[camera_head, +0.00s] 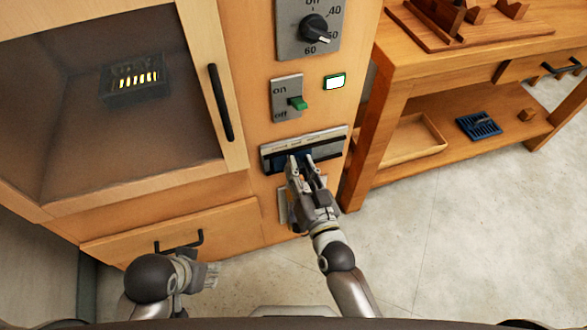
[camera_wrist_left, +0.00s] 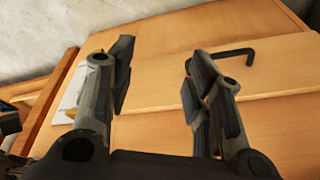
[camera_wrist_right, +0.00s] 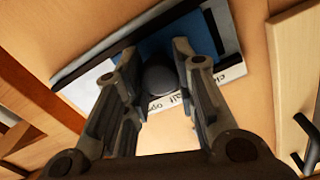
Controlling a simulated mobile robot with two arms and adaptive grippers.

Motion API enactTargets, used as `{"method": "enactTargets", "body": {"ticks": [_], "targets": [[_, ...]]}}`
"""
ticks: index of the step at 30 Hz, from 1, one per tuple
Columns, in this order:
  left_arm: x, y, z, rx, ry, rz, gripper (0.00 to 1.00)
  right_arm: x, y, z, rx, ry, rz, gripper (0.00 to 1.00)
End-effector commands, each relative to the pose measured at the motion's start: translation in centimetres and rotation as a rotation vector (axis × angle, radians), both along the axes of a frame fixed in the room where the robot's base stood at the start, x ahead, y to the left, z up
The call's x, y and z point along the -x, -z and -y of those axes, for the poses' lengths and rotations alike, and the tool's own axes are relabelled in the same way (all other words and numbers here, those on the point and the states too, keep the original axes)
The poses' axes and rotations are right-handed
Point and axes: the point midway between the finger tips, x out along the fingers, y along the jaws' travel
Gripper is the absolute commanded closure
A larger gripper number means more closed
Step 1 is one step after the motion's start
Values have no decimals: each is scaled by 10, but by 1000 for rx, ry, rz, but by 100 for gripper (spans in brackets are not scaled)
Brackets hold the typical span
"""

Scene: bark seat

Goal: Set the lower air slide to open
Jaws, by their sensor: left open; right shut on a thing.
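The air slide is a wide plate (camera_head: 333,139) with dark rails on the wooden cabinet front, low under the on/off switch. Its blue sliding part (camera_wrist_right: 152,47) and dark round knob (camera_wrist_right: 160,78) show in the right wrist view. My right gripper (camera_head: 301,162) is shut on the knob, one finger on each side. Lettering on the plate edge reads partly "half op"; the gripper hides the rest. Which mark the slide stands at cannot be told. My left gripper (camera_head: 212,274) is open and empty, low before the drawer; its spread fingers show in the left wrist view (camera_wrist_left: 160,85).
Above the slide are the on/off switch (camera_head: 287,98) with a green lever, a lit white indicator (camera_head: 335,82) and a dial (camera_head: 314,28). A glass door with a black handle (camera_head: 221,103) is left. A wooden workbench (camera_head: 366,140) stands right. Floor at lower right is clear.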

Motion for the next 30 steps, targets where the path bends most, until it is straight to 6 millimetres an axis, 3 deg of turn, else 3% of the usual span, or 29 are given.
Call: {"method": "enactTargets", "body": {"ticks": [9, 23, 24, 28, 30], "targets": [[-9, 40, 3, 0, 3, -22, 53, -17, 0, 54, 8, 1, -1, 100], [-11, 49, 3, 0, 4, -24, 53, -21, 1, 67, 4, 6, -1, 100], [-11, 49, 3, 0, 4, -24, 53, -22, 1, 67, 4, 6, -1, 69], [-11, 49, 3, 0, 4, -24, 53, -21, 0, 66, 3, 5, -1, 52], [-11, 49, 3, 0, 4, -24, 53, -21, 0, 66, 3, 4, 0, 51]]}}
